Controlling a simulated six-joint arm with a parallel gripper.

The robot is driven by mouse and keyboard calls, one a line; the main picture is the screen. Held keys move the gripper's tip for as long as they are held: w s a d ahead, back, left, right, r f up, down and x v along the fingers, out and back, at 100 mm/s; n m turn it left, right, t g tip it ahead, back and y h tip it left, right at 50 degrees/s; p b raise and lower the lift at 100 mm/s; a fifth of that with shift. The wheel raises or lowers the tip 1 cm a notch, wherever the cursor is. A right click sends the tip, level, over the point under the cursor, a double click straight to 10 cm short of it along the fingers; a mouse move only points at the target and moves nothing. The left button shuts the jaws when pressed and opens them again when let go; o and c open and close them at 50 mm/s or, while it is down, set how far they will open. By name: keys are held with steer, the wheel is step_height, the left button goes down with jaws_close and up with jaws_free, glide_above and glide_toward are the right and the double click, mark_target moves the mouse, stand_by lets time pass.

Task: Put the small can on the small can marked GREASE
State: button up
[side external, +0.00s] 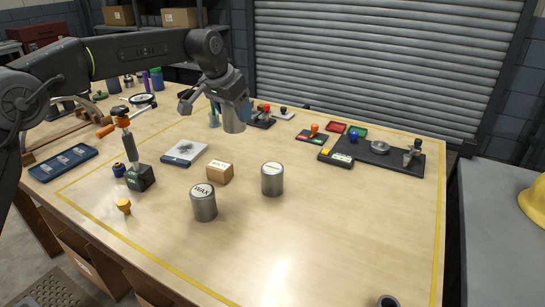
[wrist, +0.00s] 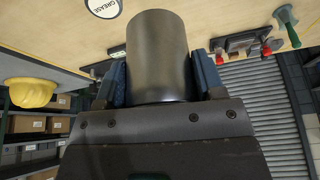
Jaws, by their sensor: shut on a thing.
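My gripper (side external: 238,103) is shut on a small grey metal can (side external: 234,122) and holds it in the air above the back middle of the table. In the wrist view, the held can (wrist: 158,55) sits between the two blue finger pads of my gripper (wrist: 160,75). A can marked GREASE (wrist: 104,6) shows at the top edge of the wrist view, partly cut off and apart from the held can. In the side view, a can (side external: 272,182) with a label too small to read stands upright near the table's middle.
A can marked WAX (side external: 203,204) stands left of and in front of that can. A small cardboard box (side external: 219,173) is close to both. A dark tray (side external: 380,154) with tools lies at the right. The front right of the table is mostly clear.

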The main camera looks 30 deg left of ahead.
steer(key=d+f, duration=0.1)
steer(key=d, duration=0.2)
steer(key=w+d+f, duration=0.1)
steer(key=d+f, duration=0.1)
steer(key=d, duration=0.1)
steer(key=w+d+f, duration=0.1)
steer(key=d+f, duration=0.1)
steer(key=d, duration=0.1)
steer(key=shift+w+f, duration=0.2)
steer(key=shift+f, duration=0.05)
steer(key=shift+d+f, duration=0.1)
steer(key=shift+f, duration=1.9)
steer(key=shift+f, duration=0.15)
steer(key=o, duration=1.1)
steer(key=shift+c, duration=0.2)
